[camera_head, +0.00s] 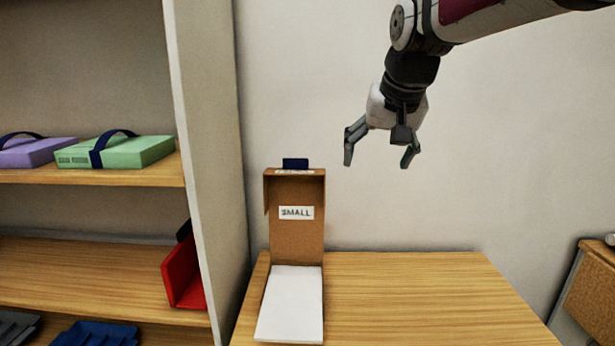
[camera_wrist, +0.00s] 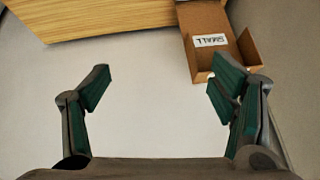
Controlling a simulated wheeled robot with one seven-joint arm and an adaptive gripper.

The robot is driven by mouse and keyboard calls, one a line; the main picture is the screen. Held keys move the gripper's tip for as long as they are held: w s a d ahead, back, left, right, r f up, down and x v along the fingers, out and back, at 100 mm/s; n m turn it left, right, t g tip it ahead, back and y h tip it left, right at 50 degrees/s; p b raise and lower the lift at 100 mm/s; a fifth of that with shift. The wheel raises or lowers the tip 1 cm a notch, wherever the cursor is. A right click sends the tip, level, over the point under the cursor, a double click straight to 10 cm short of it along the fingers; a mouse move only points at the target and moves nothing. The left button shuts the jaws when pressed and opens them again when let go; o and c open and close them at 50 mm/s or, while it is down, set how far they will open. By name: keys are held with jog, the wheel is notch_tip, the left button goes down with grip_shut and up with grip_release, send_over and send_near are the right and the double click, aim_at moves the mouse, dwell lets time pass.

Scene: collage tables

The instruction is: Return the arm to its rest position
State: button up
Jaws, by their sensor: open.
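My gripper (camera_head: 380,155) is open and empty. In the head view it hangs in the air above the table, up and to the right of the cardboard holder labelled SMALL (camera_head: 297,238). In the wrist view my gripper (camera_wrist: 160,85) shows its two fingers spread wide with nothing between them. The holder also shows in the wrist view (camera_wrist: 196,18), beyond the right finger. My arm reaches in from the upper right of the head view.
The table (camera_head: 420,300) is bare right of the holder, where a white stack (camera_head: 292,305) lies. A shelf unit (camera_head: 90,268) at left holds a green case (camera_head: 130,152), a purple case (camera_head: 35,153) and a red holder (camera_head: 183,275). A brown board (camera_head: 588,293) stands at far right.

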jog(key=s+d+f, duration=0.2)
jog(key=s+f, duration=0.2)
jog(key=s, duration=0.6)
jog(key=s+d+f+n+g, duration=0.1)
jog(key=s+f, duration=0.3)
jog(key=s, duration=0.6)
jog(key=s+d+f, duration=0.3)
jog(key=s+f, duration=0.2)
jog(key=s, duration=0.6)
jog(key=shift+d+g+h, duration=0.3)
jog(key=shift+h, duration=0.1)
